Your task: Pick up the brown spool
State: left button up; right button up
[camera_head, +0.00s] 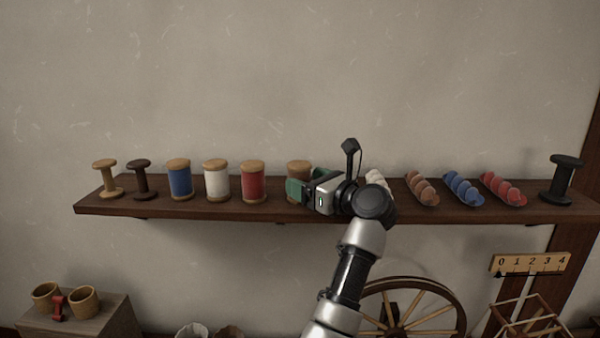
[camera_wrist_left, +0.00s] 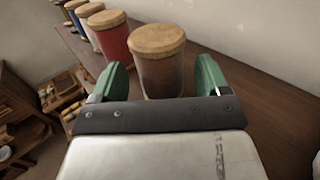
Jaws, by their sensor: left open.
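The brown spool (camera_head: 299,167) stands upright on the dark wooden shelf (camera_head: 240,208), right of the red spool (camera_head: 252,182). In the head view my left gripper hides most of its body and only its pale wooden top shows clearly. In the left wrist view the brown spool (camera_wrist_left: 160,75) stands straight ahead with a light wood cap. My left gripper (camera_head: 306,181) is open, its green fingers on either side of the spool. In the wrist view gaps show between the spool and both fingers. My right gripper is not in view.
White (camera_head: 216,181) and blue (camera_head: 179,180) spools and two empty spools stand left along the shelf. Right of my gripper are a pale item partly hidden, several bobbin trays (camera_head: 463,188) and a black spool (camera_head: 562,180). The wall is close behind.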

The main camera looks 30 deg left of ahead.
pick_arm(q)
jog(key=shift+w+a+r+p, duration=0.1)
jog(key=shift+a+p, duration=0.1)
jog(key=shift+a, duration=0.45)
jog(key=shift+w+a+r+p, duration=0.1)
jog(key=shift+a+p, duration=0.1)
jog(key=shift+a, duration=0.4)
jog(key=shift+a+f, duration=0.25)
jog(key=shift+d, duration=0.2)
jog(key=c, duration=0.4)
jog(key=shift+a, duration=0.1)
jog(key=c, duration=0.6)
jog(key=shift+r, duration=0.1)
